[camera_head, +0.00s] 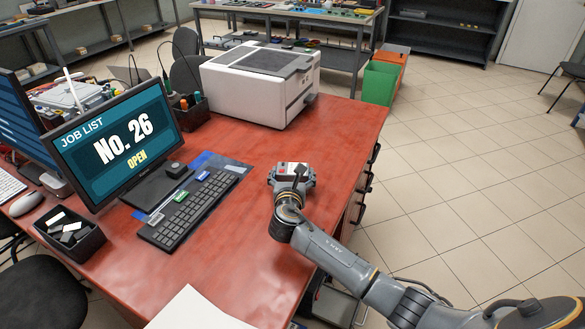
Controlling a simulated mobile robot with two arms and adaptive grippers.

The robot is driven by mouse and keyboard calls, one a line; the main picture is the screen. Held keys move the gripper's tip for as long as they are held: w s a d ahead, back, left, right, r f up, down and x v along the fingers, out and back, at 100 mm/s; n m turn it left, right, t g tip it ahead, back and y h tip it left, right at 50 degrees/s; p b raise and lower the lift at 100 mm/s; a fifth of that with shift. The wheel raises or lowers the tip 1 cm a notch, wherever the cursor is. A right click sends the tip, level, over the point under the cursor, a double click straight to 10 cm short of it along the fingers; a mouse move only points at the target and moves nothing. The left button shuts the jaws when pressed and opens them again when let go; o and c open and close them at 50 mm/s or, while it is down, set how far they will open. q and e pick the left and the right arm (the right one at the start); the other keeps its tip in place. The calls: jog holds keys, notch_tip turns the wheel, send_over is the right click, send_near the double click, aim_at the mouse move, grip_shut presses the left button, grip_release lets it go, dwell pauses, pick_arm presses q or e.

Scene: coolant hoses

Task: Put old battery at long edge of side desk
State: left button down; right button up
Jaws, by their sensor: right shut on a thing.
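The red-topped desk (330,150), which I take for the side desk, fills the middle of the view. Its long right edge runs from the back right toward the front, above drawer handles. My right arm comes in from the lower right and reaches over this edge. My right gripper (291,178) is low over the desk top, inside the right edge, and shut on a small block with a light and red top, apparently the old battery (290,168). The gripper hides much of it. I cannot tell whether it touches the desk. My left gripper is not in view.
A printer (262,82) stands at the back of the desk. A keyboard (187,209), a monitor (118,142) and a black tray (70,233) take up the left. White paper (197,310) lies at the front. Desk top between printer and gripper is clear.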

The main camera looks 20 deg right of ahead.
jog(key=shift+w, duration=0.1)
jog(key=shift+r, duration=0.1)
jog(key=o, duration=1.7)
jog(key=shift+f, duration=0.35)
jog(key=shift+s, duration=0.2)
jog(key=shift+a+r, duration=0.1)
jog(key=p+v, duration=0.1)
jog(key=v, duration=1.1)
